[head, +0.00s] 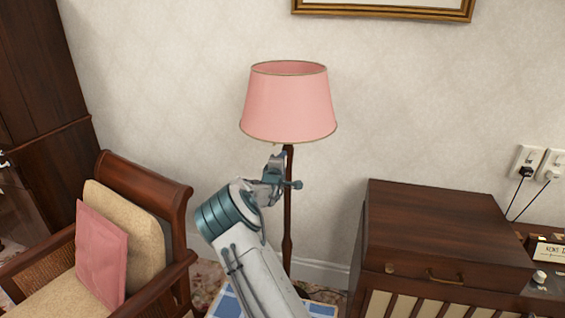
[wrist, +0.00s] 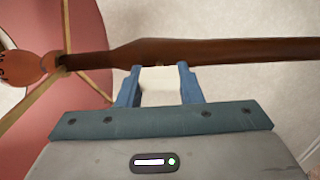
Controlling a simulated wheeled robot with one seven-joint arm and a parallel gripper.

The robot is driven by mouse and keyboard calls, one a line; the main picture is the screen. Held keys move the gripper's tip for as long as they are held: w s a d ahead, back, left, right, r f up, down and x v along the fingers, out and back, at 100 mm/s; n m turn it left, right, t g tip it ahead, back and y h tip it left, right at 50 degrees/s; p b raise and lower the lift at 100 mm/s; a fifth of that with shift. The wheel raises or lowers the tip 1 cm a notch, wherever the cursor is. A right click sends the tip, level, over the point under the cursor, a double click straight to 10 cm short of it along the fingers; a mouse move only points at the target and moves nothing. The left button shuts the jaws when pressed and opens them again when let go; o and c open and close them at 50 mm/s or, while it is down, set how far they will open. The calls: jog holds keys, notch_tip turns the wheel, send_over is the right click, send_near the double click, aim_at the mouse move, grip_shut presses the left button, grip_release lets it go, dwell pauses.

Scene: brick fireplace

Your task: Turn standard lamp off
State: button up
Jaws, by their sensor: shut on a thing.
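The standard lamp has a pink shade (head: 289,105) with a gold-brown trim and a dark wooden pole (head: 288,225). It stands upright against the wall. In the wrist view the pole (wrist: 210,52) runs across the picture, with the underside of the pink shade (wrist: 88,22) at left. My gripper (head: 279,166) is at the pole just below the shade. In the wrist view its two blue fingers (wrist: 159,70) are shut on a small pale piece (wrist: 160,80), right by the pole. What that piece belongs to is not clear. No lit bulb shows.
A wooden armchair (head: 172,190) with a pink cushion (head: 101,255) stands at left. A dark wooden cabinet (head: 440,225) stands right of the lamp. Wall sockets (head: 540,163) with plugs are at far right. A picture frame (head: 385,10) hangs above.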

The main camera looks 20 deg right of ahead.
jog(key=o, duration=1)
jog(key=shift+a, duration=0.15)
jog(key=b+v, duration=0.2)
jog(key=v, duration=1.1)
jog(key=shift+s+a, duration=0.2)
jog(key=shift+s, duration=0.1)
